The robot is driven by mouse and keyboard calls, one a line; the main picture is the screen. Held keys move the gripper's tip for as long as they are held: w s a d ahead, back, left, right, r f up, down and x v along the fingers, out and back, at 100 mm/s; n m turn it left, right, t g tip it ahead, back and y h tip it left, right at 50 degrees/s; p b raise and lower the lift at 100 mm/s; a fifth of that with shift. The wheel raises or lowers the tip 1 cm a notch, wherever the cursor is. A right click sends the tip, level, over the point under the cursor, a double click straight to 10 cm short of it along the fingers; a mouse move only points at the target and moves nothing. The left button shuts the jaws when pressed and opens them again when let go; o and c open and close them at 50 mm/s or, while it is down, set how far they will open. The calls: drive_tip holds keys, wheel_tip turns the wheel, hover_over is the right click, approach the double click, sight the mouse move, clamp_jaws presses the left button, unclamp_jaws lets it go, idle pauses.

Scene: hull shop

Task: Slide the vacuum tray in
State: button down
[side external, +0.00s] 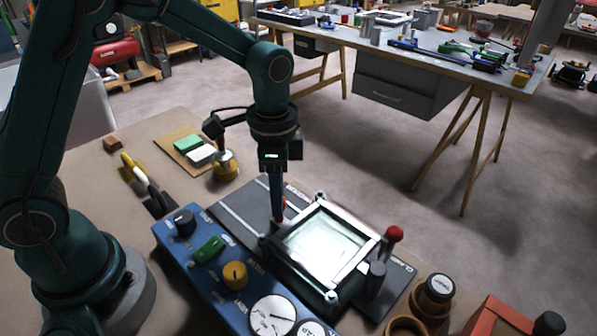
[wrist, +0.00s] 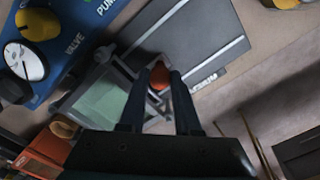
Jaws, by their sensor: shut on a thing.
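The vacuum tray (side external: 372,243) is a dark square frame around a bright, pale panel, on a dark base plate (side external: 233,208) with white lines. In the wrist view the tray's pale green panel (wrist: 103,104) is at the left, partly cut off by my gripper body. My gripper (side external: 278,216) points down at the tray's far left edge. In the wrist view its two fingers (wrist: 160,84) are shut around a red knob (wrist: 160,72) beside the frame. Only a sliver of this knob shows in the side view. Its attachment to the tray is hidden.
A blue control panel (side external: 205,262) with knobs and gauges lies along the tray's near left side. A second red knob (side external: 393,233) stands at the right, with a dark post (side external: 375,279) near it.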

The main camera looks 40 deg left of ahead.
drive_tip(key=shift+d, duration=0.6)
drive_tip(key=shift+w, duration=0.1)
drive_tip(key=c, duration=0.6)
unclamp_jaws()
drive_tip(key=shift+a, duration=0.15)
drive_tip(key=shift+r, duration=2.6)
